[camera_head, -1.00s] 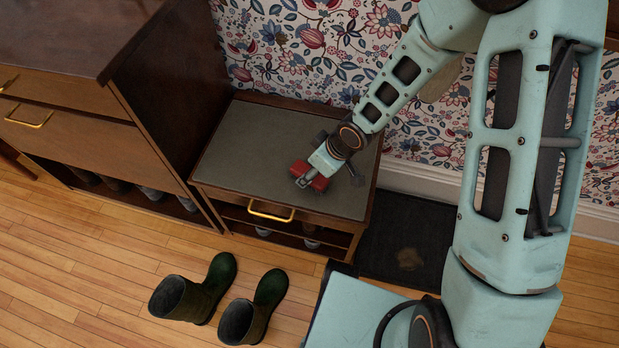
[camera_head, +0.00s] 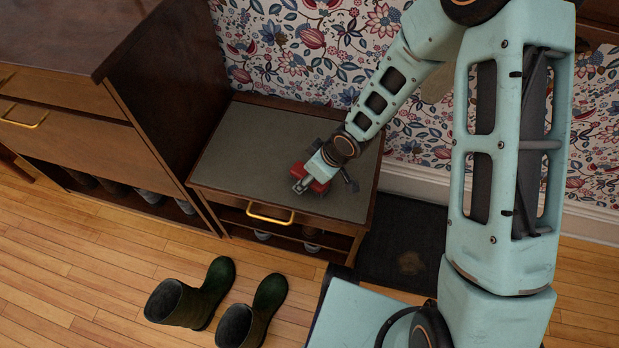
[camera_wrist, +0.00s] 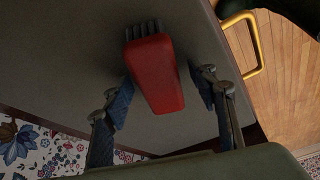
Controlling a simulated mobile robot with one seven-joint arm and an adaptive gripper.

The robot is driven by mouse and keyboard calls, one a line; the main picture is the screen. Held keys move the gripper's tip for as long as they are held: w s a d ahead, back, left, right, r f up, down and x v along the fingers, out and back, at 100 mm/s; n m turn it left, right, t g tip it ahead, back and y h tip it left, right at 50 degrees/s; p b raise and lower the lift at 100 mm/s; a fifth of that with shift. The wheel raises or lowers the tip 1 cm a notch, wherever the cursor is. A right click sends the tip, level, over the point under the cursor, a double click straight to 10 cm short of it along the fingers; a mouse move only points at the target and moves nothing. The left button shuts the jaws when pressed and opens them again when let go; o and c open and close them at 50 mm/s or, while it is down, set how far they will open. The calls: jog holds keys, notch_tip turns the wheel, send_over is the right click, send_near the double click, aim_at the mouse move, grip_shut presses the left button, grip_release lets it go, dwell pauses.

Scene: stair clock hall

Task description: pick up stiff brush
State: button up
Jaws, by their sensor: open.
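The stiff brush (camera_wrist: 154,72) has a red block-shaped back and dark bristles at its far end in the wrist view. It lies on the grey top of the low wooden bench (camera_head: 244,146). In the head view the brush (camera_head: 319,186) shows only in part, beneath my gripper. My gripper (camera_wrist: 160,94) is open, with one blue-padded finger on each side of the brush. A gap shows between each pad and the brush. I cannot tell exactly how far the fingertips are above the bench top.
The bench has a brass drawer handle (camera_head: 269,213) and an open shelf with shoes. A taller dark cabinet (camera_head: 110,110) stands at left. Green boots (camera_head: 200,294) are on the wooden floor in front. A dark mat (camera_head: 402,243) lies to the right. Floral wallpaper is behind.

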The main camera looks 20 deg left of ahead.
jog(key=c, duration=1.4)
jog(key=shift+r+p, duration=0.4)
jog(key=shift+p, duration=0.1)
notch_tip(320, 180, up, 3)
jog(key=shift+p, duration=0.75)
jog(key=s+d+r+p, duration=0.1)
jog(key=r, duration=0.1)
jog(key=d+r+p, duration=0.1)
jog(key=d+r, duration=0.1)
jog(key=s+d+r+p, duration=0.1)
jog(key=r, duration=0.1)
jog(key=shift+s+d+r, duration=0.2)
jog(key=shift+s, duration=0.1)
jog(key=s+d+r+p, duration=0.1)
jog(key=d+p, duration=0.1)
jog(key=p, duration=0.2)
jog(key=s+d+r+p, duration=0.1)
jog(key=s+d+p, duration=0.1)
jog(key=d+p, duration=0.1)
jog(key=s+d+r+p, duration=0.1)
jog(key=s+d+p, duration=0.1)
jog(key=p, duration=0.2)
jog(key=shift+d+r+p, duration=0.15)
jog(key=shift+p, duration=0.15)
